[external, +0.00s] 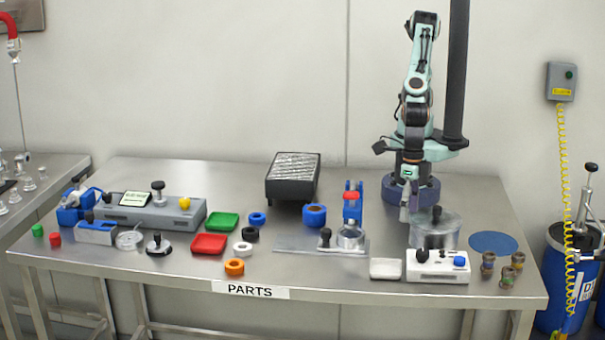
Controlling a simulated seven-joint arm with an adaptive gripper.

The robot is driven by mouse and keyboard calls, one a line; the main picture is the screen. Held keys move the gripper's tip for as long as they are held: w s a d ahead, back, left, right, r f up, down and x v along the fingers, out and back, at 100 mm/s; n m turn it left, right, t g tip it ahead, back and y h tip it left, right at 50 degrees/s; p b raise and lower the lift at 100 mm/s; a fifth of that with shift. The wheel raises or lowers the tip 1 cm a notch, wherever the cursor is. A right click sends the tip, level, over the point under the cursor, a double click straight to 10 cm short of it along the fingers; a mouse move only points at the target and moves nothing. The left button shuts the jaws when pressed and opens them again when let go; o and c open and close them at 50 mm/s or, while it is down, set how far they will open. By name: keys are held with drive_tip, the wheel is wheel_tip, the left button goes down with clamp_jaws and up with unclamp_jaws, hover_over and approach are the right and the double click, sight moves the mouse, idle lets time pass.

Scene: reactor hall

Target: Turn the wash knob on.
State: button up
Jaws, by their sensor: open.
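No label reading "wash" is legible, so I cannot tell for sure which knob is the wash knob. A white control box (437,267) stands at the front right of the table, with a black knob (422,256) on its left part and a blue button (459,261) on its right. Behind it stands a round metal drum (434,232) with another black knob (436,214) on top. My gripper (408,208) is open and points down just left of the drum, behind and above the white box. Its fingers are small in view, and I cannot tell whether they touch the drum.
A white block (385,269) lies left of the control box. A metal plate (295,244) with a blue-and-red clamp (352,203) is farther left. Several small cylinders (507,277) and a blue disc (493,243) are at right. Trays, rings and a grey console (150,213) fill the left.

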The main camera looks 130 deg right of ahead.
sight(419, 248)
drive_tip(key=shift+n+g+h, duration=0.3)
drive_tip(key=shift+n, duration=0.2)
drive_tip(key=s+a+f, duration=0.2)
drive_tip(key=s+f, duration=0.1)
drive_tip(key=shift+s+f, duration=0.15)
drive_tip(key=shift+s, duration=0.1)
drive_tip(key=shift+f, duration=3.2)
clamp_jaws()
